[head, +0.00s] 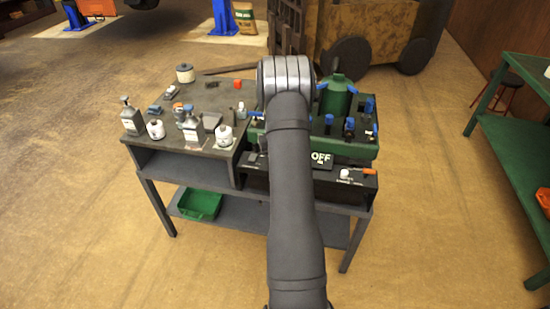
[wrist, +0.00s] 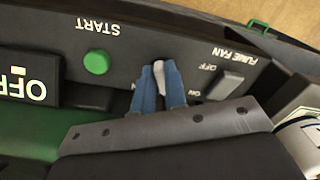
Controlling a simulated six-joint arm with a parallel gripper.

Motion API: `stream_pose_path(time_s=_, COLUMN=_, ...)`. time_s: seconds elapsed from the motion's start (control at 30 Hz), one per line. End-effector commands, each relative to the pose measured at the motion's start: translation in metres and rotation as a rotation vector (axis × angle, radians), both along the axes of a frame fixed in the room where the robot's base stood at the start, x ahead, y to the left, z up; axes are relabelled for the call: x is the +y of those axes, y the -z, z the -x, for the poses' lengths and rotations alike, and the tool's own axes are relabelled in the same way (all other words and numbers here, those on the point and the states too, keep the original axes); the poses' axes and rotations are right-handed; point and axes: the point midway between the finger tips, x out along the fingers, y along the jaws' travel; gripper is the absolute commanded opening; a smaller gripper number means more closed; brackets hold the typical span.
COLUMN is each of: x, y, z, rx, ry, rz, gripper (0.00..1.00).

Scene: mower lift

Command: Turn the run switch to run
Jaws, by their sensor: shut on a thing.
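In the wrist view, my gripper (wrist: 160,84) has its two blue fingertips closed around a pale grey switch lever (wrist: 159,68) on a dark control panel (wrist: 190,52). I take this lever to be the run switch. Its label is mostly covered by the fingers, so I cannot read its position. In the head view my arm hides the gripper and the lever. A dark display reading OFF (wrist: 22,88) sits left on the panel in the wrist view; the OFF sign also shows in the head view (head: 321,157).
A green START button (wrist: 96,62) is left of the fingers. A grey FUME FAN rocker (wrist: 228,83) is close on the right. In the head view the bench top (head: 212,95) holds several bottles and jars. A green bin (head: 200,204) sits on the lower shelf.

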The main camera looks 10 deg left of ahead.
Motion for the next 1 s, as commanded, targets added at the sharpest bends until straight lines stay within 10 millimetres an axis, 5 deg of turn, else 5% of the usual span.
stream_pose_path(time_s=1.0, x=0.0094, y=-0.0008, z=0.0, rx=-0.001, ry=0.833, rz=0.0, gripper=0.0)
